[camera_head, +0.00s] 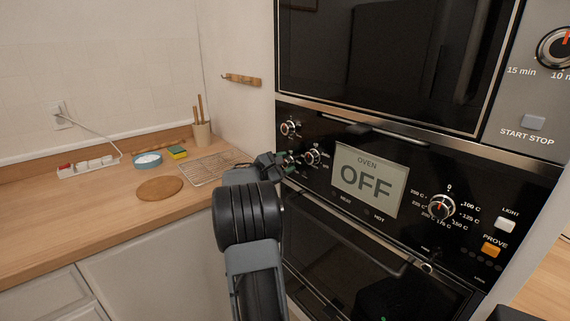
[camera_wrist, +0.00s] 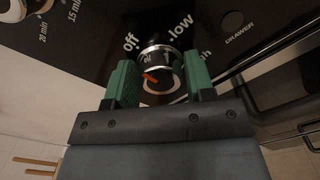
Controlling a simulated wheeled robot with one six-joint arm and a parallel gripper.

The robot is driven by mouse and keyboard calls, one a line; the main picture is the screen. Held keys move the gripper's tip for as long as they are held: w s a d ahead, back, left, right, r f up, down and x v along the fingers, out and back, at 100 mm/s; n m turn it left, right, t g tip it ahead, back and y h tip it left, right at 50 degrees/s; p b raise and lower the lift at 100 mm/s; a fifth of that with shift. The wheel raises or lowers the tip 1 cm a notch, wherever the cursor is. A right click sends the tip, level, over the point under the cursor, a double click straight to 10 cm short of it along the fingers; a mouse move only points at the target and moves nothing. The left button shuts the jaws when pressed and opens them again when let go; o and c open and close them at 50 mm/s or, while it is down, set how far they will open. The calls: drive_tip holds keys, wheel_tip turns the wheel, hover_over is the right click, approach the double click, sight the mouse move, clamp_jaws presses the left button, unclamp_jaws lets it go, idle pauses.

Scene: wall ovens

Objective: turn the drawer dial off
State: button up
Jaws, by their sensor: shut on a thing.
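The drawer dial (camera_wrist: 161,68) is a round silver knob with a red mark, on the black panel beside the word DRAWER in the wrist view. The labels "off", "low" and a partly hidden "high" stand around its far side. The red mark is on the left part of the knob's face; I cannot tell exactly which label it lines up with. My gripper (camera_wrist: 160,84) has its green fingers on both sides of the dial, shut on it. In the head view my gripper (camera_head: 286,161) is at the panel's left end and mostly hides the dial.
The oven display (camera_head: 365,180) reads OFF. Other knobs are close to my gripper: one above (camera_head: 290,128) and one to the right (camera_head: 313,156). An oven handle (camera_head: 345,235) runs below the panel. The counter at left holds a wire rack (camera_head: 207,167) and a round board (camera_head: 160,188).

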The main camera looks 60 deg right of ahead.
drive_tip(key=shift+f, duration=0.1)
drive_tip(key=o, duration=0.9)
drive_tip(key=v, duration=1.4)
drive_tip(key=shift+d, duration=0.1)
